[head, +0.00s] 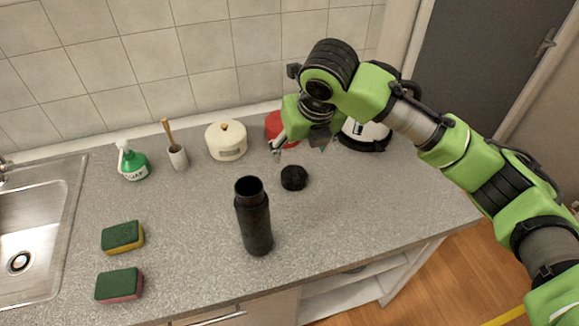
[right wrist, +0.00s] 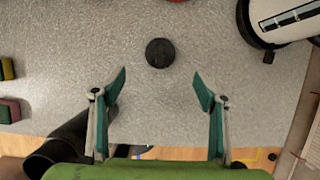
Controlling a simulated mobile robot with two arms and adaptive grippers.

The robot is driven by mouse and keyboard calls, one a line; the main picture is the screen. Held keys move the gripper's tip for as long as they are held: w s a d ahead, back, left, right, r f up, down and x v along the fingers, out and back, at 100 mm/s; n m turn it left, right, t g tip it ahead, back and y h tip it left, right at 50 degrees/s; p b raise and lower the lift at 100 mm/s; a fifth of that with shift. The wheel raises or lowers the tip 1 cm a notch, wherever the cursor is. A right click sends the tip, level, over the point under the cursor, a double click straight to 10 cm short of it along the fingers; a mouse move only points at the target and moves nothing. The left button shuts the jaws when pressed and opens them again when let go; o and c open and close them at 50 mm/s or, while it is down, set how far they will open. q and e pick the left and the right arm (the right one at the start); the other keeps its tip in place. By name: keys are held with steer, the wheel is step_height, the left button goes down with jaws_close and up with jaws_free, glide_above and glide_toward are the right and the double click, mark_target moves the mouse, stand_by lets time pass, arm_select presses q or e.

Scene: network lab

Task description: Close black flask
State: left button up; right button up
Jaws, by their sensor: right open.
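The black flask (head: 256,226) stands upright and uncapped on the grey counter, its dark mouth facing up. In the right wrist view part of the flask (right wrist: 68,140) shows at the lower left, outside the fingers and partly hidden by my gripper. The round black cap (head: 294,178) lies on the counter behind and to the right of the flask. My right gripper (head: 299,150) is open and empty, above the counter near the cap. In the right wrist view the cap (right wrist: 160,53) lies centred just beyond the spread fingertips (right wrist: 160,76). My left gripper is not in view.
A red container (head: 277,127) and a black-and-white appliance (head: 364,135) stand behind my right gripper. Two sponges (head: 122,237) lie left, near the sink (head: 30,235). The counter right of the flask is clear.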

steer(key=p, duration=0.2)
glide_above(296, 180)
step_height(296, 180, down, 8)
steer(key=shift+s+r, duration=0.1)
steer(key=shift+r, duration=0.15)
steer(key=shift+f, duration=0.15)
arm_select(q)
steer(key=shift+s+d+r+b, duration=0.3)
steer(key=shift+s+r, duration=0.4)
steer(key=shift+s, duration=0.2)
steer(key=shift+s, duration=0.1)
